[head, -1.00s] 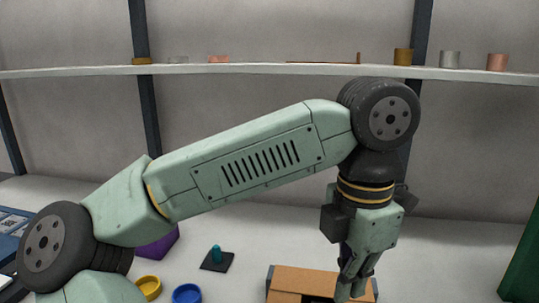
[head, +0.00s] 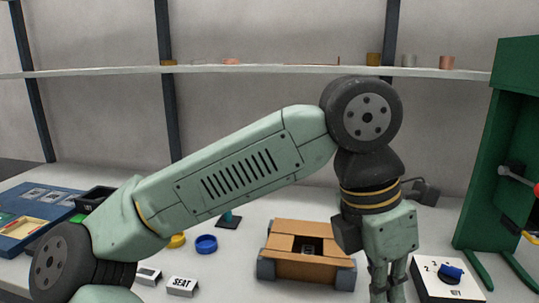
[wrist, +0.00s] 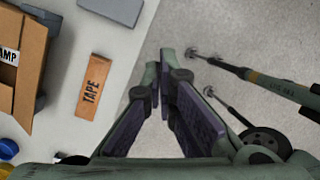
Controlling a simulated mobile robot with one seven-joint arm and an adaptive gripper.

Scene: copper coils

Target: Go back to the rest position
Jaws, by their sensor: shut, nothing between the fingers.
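My gripper (head: 388,288) hangs pointing down at the lower right of the head view, at the right of the brown box. In the wrist view my gripper (wrist: 158,75) has its fingers drawn together at the tips, with nothing between them. The wrist view shows it over the floor (wrist: 215,30), just past the table edge. My arm reaches across the head view, bent at the elbow with the forearm down. The fingertips in the head view are partly cut off by the lower edge.
The brown box (head: 290,268) stands left of my gripper. A white dial box (head: 445,290) and green cabinet (head: 515,90) stand to the right. A TAPE block (wrist: 94,87) lies near the table edge. A blue ring (head: 206,244) and SEAT block (head: 182,286) are left. A shelf (head: 280,69) runs behind.

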